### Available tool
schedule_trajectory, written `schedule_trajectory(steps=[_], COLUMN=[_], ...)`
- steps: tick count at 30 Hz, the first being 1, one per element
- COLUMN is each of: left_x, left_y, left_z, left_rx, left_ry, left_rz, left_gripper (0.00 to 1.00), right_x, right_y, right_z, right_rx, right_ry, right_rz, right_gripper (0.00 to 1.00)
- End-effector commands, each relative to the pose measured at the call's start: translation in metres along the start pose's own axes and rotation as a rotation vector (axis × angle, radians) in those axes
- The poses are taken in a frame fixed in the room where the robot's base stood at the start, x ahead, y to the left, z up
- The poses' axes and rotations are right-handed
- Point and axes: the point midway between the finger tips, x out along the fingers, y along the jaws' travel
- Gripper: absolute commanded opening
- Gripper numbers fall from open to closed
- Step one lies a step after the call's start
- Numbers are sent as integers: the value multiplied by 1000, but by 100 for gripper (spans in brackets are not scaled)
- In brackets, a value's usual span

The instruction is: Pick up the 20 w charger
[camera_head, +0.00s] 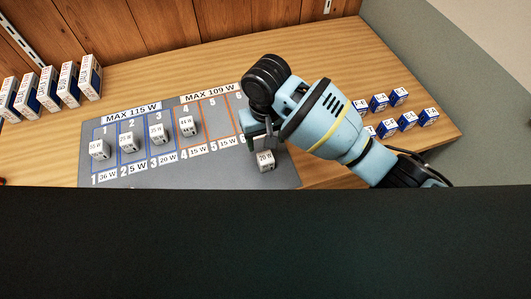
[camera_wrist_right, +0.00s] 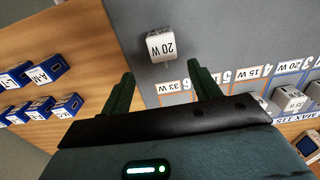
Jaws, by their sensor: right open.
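The 20 W charger (camera_wrist_right: 160,45) is a small white cube on the bare grey mat, its label upside down in the right wrist view. In the head view this charger (camera_head: 266,162) sits at the mat's lower right, below slot 6. My right gripper (camera_wrist_right: 160,74) is open and empty. Its two dark green fingers point toward the charger, which lies ahead of the fingertips and between their lines, apart from them. In the head view my right gripper (camera_head: 260,140) is just above the charger, partly hidden by its own wrist. My left gripper is not in view.
The grey mat (camera_head: 200,172) has numbered slots under MAX 115 W and MAX 109 W signs. Several white chargers (camera_head: 187,126) stand in slots 1 to 4. Tall boxes (camera_head: 48,88) stand at the back left. Small blue-and-white boxes (camera_head: 408,121) stand at the right.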

Motion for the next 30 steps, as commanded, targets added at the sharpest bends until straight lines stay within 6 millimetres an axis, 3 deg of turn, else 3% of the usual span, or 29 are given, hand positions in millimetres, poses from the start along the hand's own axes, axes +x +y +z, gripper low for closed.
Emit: schedule_trajectory(steps=[6,14,24,30], left_x=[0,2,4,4], left_y=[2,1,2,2], left_z=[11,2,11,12], left_rx=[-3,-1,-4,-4], left_ry=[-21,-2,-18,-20], left_rz=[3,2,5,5], left_gripper=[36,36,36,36], right_x=[21,30,73,78], right_y=[0,-1,-6,-6], right_z=[1,2,8,8], right_rx=[1,0,0,-1], right_ry=[-3,0,-2,1], right_rz=[0,0,0,1], right_gripper=[62,62,62,62])
